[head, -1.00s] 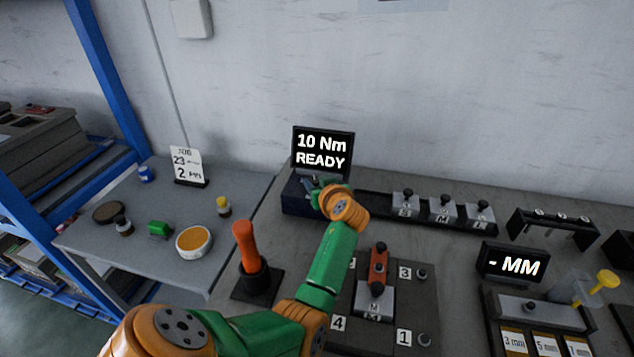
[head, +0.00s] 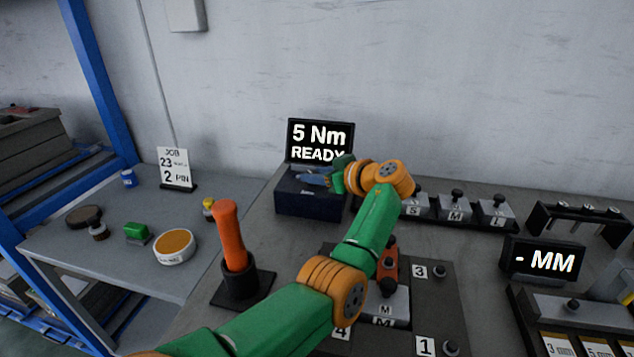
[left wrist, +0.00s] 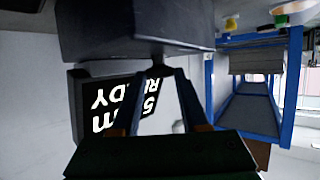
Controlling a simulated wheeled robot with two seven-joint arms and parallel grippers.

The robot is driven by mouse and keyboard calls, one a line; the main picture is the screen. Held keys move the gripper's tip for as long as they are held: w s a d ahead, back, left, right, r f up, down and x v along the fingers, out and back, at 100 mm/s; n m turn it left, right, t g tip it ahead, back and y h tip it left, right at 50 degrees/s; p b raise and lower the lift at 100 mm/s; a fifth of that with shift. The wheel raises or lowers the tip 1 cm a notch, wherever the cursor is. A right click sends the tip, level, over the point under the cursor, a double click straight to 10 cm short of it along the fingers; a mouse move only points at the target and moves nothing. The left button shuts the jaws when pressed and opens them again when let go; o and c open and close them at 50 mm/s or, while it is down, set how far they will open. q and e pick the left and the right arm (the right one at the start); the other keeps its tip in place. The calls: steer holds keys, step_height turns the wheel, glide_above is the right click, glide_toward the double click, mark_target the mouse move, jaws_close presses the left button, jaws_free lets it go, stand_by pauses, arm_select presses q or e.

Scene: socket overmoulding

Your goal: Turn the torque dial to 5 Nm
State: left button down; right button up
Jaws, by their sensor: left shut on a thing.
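The torque display (head: 320,140) reads "5 Nm READY" in the head view; it also shows upside down in the left wrist view (left wrist: 120,105). Below it sits the dark torque unit box (head: 308,205), whose body fills the top of the left wrist view (left wrist: 130,28). My left gripper (head: 308,178) is at the top of this box. Its fingers (left wrist: 162,72) converge at the box and are shut on the dial, which is mostly hidden by the fingers. My right gripper is out of view.
An orange-handled tool (head: 230,235) stands in a black holder left of my arm. A fixture plate (head: 440,300) lies under and right of my arm. Blocks marked S, M and L (head: 456,208) stand behind. A "- MM" display (head: 545,260) is at right.

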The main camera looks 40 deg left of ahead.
arm_select(q)
steer(key=shift+c, duration=2.1)
jaws_free()
steer(key=w+b+v, duration=0.1)
steer(key=v, duration=0.6)
steer(key=shift+s, duration=0.5)
steer(key=shift+f, duration=0.1)
